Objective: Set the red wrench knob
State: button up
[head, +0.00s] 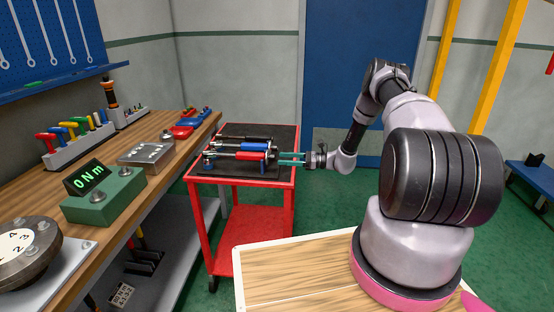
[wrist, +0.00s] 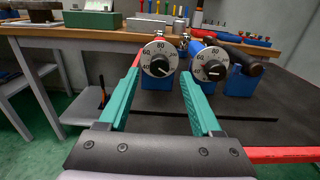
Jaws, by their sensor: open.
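Two wrenches with round grey dials lie side by side on the red cart. The left dial (wrist: 159,59), marked with 40, 60 and 80, faces me in the wrist view; the right dial (wrist: 211,64) is beside it. In the head view the nearer wrench has a red part (head: 250,155), which appears to belong to the left dial. A blue part (head: 254,146) lies just behind it. My gripper (wrist: 160,76) is open and empty. Its teal fingers point at the left dial, one toward each side, with no clear contact. It also shows in the head view (head: 286,157).
The red cart (head: 237,183) has a dark mat on top. A wooden workbench (head: 130,166) stands to its left, with a green torque readout (head: 104,196), a metal block (head: 146,156) and a rack of coloured handles (head: 79,142). Green floor lies open beyond the cart.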

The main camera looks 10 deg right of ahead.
aim_at(272, 157)
jog(key=shift+x, duration=1.8)
grip_shut()
